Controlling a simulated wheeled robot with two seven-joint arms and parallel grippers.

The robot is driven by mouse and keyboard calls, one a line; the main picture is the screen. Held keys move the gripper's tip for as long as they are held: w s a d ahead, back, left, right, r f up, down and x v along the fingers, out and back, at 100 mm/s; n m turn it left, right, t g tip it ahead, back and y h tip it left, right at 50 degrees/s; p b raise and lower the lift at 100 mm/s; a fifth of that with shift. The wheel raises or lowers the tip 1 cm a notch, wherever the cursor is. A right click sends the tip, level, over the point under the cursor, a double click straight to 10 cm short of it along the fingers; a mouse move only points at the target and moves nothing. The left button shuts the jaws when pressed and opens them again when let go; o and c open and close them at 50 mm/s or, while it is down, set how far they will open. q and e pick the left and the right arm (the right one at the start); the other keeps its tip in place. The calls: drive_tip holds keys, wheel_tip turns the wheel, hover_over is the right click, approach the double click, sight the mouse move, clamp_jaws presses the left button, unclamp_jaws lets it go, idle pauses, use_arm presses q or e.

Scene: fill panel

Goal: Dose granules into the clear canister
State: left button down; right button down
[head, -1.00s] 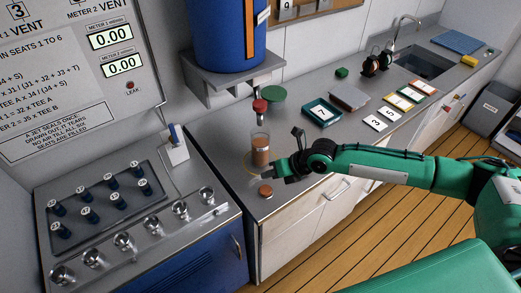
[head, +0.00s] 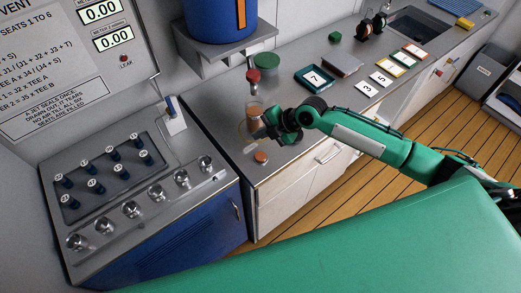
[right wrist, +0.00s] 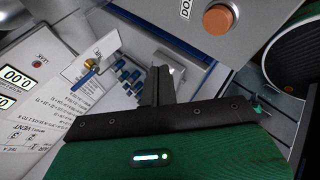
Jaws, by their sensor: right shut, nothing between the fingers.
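The clear canister (head: 254,109) stands on the counter below the blue hopper (head: 214,20). Brown granules show in it, but my right gripper (head: 277,137) partly covers its lower part. The red outlet piece (head: 253,75) is above the canister. The right gripper is shut and empty, at the canister's near right side; I cannot tell whether it touches. An orange-brown round button (head: 261,157) is on the counter in front. In the right wrist view this button (right wrist: 218,18) sits beside a partly cut-off label, and the shut fingers (right wrist: 160,85) are apart from it.
A panel with blue-capped knobs (head: 114,152) and several metal seats (head: 131,209) stands left. The sink (head: 415,24) is at the far end.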

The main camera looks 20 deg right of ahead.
sight(264, 156)
drive_tip(key=shift+s+d+r+m+p, duration=0.1)
drive_tip(key=shift+d+m+p, duration=0.1)
drive_tip(key=shift+m, duration=0.6)
drive_tip(key=shift+s+d+m+p, duration=0.1)
drive_tip(key=shift+d+m+p, duration=0.15)
drive_tip(key=shift+m, duration=0.55)
drive_tip(key=shift+s+d+r+m+p, duration=0.1)
drive_tip(key=shift+d+m+p, duration=0.1)
drive_tip(key=shift+m, duration=0.6)
drive_tip(key=shift+f, duration=0.15)
wheel_tip(264, 156, down, 8)
drive_tip(key=b, duration=0.5)
drive_tip(key=shift+f+b, duration=0.3)
drive_tip(key=shift+b, duration=0.05)
drive_tip(key=shift+f+b, duration=0.4)
drive_tip(key=shift+b, duration=0.2)
